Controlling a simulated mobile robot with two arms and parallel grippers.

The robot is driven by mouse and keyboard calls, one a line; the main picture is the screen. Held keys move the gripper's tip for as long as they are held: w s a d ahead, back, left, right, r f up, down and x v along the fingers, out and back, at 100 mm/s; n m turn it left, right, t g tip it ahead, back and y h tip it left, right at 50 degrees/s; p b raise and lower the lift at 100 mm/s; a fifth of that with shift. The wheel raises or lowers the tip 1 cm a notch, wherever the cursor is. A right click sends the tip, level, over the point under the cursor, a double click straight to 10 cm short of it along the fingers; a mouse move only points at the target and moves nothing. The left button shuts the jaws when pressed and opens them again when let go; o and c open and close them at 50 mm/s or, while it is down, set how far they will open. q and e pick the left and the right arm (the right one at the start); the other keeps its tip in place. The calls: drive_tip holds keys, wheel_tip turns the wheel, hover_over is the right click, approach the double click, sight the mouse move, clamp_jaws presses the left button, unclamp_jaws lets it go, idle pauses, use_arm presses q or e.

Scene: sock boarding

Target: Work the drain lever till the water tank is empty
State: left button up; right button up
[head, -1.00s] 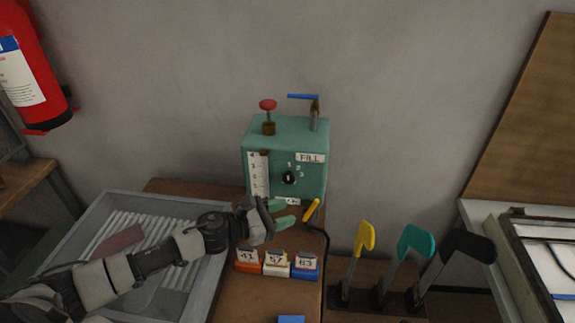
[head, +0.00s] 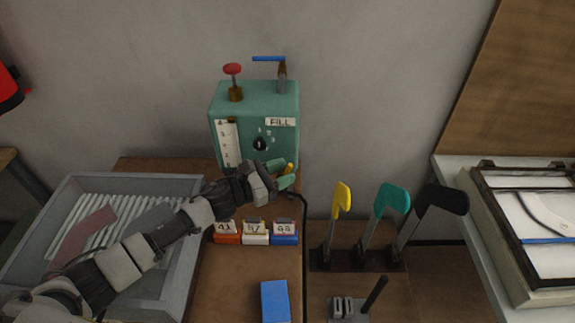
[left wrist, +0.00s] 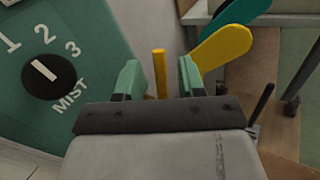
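The teal water tank (head: 280,104) stands against the wall, with a white level gauge (head: 228,145), a FILL label and a black dial (head: 260,144). I cannot read the water level. A yellow lever (head: 290,168) sticks out at the tank's lower right; I take it to be the drain lever. My left gripper (head: 283,174) is at this lever, partly covering it. In the left wrist view the gripper (left wrist: 161,84) is open, with the lever (left wrist: 159,66) upright between its green fingertips and gaps on both sides. My right gripper is not in view.
A red knob (head: 232,69) and a blue-handled tap (head: 269,58) top the tank. Orange, white and blue numbered blocks (head: 256,238) sit in front. A grey tray (head: 190,275) is at left; yellow, teal and black paddles (head: 390,197) stand at right.

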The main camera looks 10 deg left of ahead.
use_arm(q)
drive_tip(key=shift+x, duration=0.9)
drive_tip(key=shift+c, duration=0.3)
clamp_jaws()
